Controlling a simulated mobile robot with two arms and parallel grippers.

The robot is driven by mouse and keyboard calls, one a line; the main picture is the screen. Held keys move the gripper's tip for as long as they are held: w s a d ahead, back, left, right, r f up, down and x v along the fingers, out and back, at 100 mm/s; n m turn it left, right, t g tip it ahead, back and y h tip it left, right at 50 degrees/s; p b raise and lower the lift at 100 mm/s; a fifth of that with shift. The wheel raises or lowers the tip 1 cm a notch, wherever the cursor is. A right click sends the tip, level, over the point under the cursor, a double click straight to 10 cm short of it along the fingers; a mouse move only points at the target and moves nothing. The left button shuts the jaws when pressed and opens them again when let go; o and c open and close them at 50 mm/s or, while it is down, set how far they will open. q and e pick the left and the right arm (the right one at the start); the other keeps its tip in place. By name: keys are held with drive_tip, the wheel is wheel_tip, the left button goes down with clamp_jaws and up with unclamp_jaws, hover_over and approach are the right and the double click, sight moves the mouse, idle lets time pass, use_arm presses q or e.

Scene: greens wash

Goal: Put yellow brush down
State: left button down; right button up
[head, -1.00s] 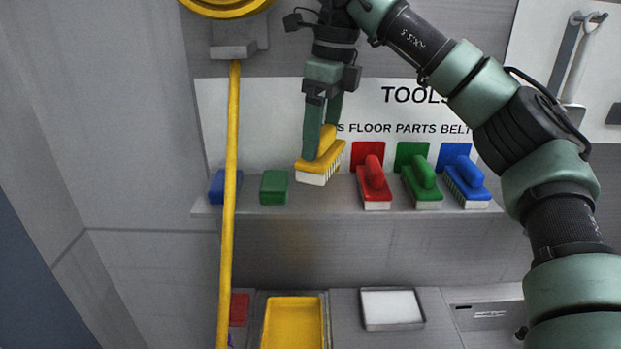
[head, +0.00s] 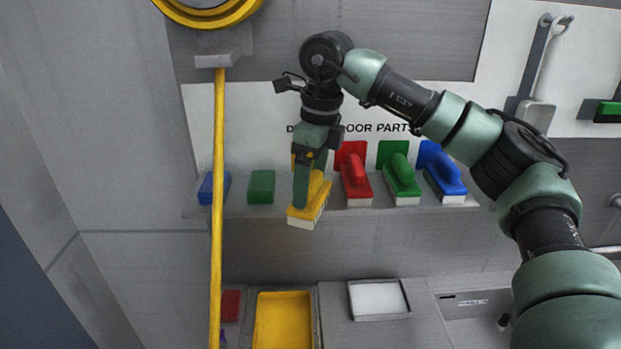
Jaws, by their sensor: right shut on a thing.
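The yellow brush (head: 318,199) has a yellow back and handle with pale bristles facing down. My right gripper (head: 301,190) is shut on it from above. The brush is at the shelf (head: 240,211), between the green block and the red brush, and its front end appears to overhang the shelf's front edge. I cannot tell whether the bristles touch the shelf. A yellow patch (head: 295,160) shows on the wall behind the gripper. My left gripper is not in view.
A red brush (head: 357,190), green brush (head: 401,182) and blue brush (head: 445,182) stand right of it. A green block (head: 261,187) and blue block (head: 207,188) sit left. A yellow pole (head: 218,250) crosses the shelf. Below are a yellow tray (head: 283,322) and white tray (head: 379,299).

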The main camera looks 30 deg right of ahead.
sight(312, 179)
drive_tip(key=o, duration=1.4)
drive_tip(key=shift+f, duration=0.1)
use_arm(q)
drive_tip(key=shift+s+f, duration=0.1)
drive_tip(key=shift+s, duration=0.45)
use_arm(e)
drive_tip(key=shift+w, duration=0.1)
drive_tip(key=shift+r, duration=0.25)
drive_tip(key=r+b, duration=0.1)
drive_tip(key=r, duration=0.1)
drive_tip(key=r+b, duration=0.1)
drive_tip(key=r, duration=0.1)
drive_tip(key=shift+s+d, duration=0.15)
drive_tip(key=shift+s, duration=0.05)
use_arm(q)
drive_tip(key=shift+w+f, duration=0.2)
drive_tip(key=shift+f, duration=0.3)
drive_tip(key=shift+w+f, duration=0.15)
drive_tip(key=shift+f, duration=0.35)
use_arm(e)
wheel_tip(312, 179, up, 8)
drive_tip(key=shift+s+d, duration=0.3)
drive_tip(key=shift+s, duration=0.15)
